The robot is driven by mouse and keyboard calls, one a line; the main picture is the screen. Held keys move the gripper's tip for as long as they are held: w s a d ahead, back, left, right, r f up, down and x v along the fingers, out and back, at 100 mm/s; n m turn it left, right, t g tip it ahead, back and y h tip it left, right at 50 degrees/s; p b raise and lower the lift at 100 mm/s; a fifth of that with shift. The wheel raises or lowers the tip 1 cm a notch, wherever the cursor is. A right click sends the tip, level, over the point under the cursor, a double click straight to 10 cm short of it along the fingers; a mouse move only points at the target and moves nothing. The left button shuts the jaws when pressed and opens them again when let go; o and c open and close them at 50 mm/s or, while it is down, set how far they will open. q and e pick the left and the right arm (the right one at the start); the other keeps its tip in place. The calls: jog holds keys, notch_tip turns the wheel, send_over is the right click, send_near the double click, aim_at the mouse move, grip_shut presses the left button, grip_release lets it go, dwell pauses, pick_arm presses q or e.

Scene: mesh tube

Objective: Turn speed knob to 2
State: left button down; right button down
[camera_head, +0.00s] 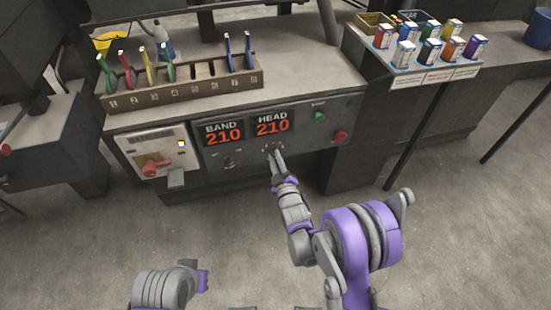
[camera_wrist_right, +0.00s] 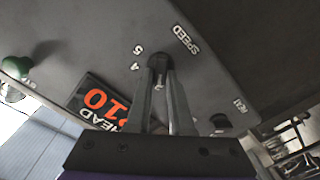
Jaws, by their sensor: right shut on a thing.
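The dark speed knob (camera_wrist_right: 158,61) is on the grey control panel, near the printed word SPEED (camera_wrist_right: 186,38) in the right wrist view. My right gripper (camera_wrist_right: 160,74) is shut on the speed knob, one finger at each side. In the head view the right gripper (camera_head: 275,153) reaches the panel below the HEAD display, and its tips cover the knob. Part of my left arm, with the left gripper (camera_head: 203,281), is low in the head view, away from the panel; its fingers are not clear.
The panel carries BAND (camera_head: 223,133) and HEAD (camera_head: 272,123) displays, both reading 210. A green button (camera_head: 320,116) and a red button (camera_head: 340,137) are to the right. A red rotary switch (camera_head: 153,168) is at the left. Another dark knob (camera_wrist_right: 220,121) lies near HEAT.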

dwell(0.4)
jog(key=c, duration=0.8)
grip_release()
jog(key=shift+s, duration=0.1)
jog(key=v, duration=1)
jog(key=shift+s, duration=0.3)
jog(key=shift+d, duration=0.1)
